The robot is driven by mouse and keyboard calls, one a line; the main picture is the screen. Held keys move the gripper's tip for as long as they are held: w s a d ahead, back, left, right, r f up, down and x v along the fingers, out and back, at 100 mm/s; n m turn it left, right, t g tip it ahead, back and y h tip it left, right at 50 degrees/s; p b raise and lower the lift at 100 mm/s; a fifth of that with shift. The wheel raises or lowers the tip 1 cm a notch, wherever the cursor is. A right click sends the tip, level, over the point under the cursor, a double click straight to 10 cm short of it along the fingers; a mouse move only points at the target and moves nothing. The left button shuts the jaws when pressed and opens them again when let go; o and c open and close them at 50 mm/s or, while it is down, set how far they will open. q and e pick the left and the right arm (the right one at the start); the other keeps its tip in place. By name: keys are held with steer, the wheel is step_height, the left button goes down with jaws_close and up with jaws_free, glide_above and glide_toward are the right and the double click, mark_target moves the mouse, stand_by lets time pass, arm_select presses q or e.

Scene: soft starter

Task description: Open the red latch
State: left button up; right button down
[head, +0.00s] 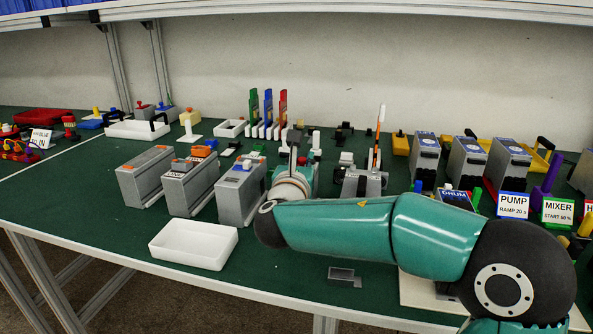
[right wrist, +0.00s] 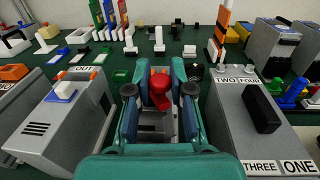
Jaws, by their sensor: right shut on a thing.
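The red latch (right wrist: 159,86) shows in the right wrist view as a small upright red piece between my right gripper's fingers. My right gripper (right wrist: 158,101) is shut on it, with one finger on each side. A grey base (right wrist: 154,124) shows below it. My left gripper is not in view.
In the right wrist view a grey box with an orange-tipped OUT label (right wrist: 62,125) stands close left, and a grey box labelled ONE to FOUR (right wrist: 255,115) close right. In the head view an empty white tray (head: 193,244) lies at the front edge.

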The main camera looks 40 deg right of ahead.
steer(key=n+t+y+b, duration=0.1)
steer(key=n+y+b, duration=0.1)
steer(key=y+b, duration=0.2)
steer(key=d+n+t+y+b, duration=0.1)
steer(key=n+t+y+b, duration=0.1)
steer(key=b, duration=0.3)
steer(key=d+n+t+y+b, duration=0.1)
steer(key=n+t+y+b, duration=0.1)
steer(key=n+y+b, duration=0.2)
steer(key=shift+f+y+b, duration=0.4)
steer(key=shift+y+b, duration=0.15)
steer(key=shift+y, duration=0.25)
steer(key=shift+w+d+r+n+y+b, duration=0.1)
steer(key=shift+n+y+b, duration=0.15)
steer(key=shift+n+y, duration=0.25)
steer(key=shift+w+d+r+n+y+b, duration=0.1)
steer(key=shift+n+y+b, duration=0.2)
steer(key=shift+y, duration=0.3)
steer(key=shift+r+n+y, duration=0.1)
steer(key=shift+n+y, duration=0.7)
steer(key=shift+y, duration=0.7)
steer(key=shift+a+n+y, duration=0.1)
steer(key=shift+n+y, duration=0.2)
steer(key=c, duration=1.1)
jaws_free()
steer(key=shift+o, duration=0.2)
steer(key=shift+p, duration=0.3)
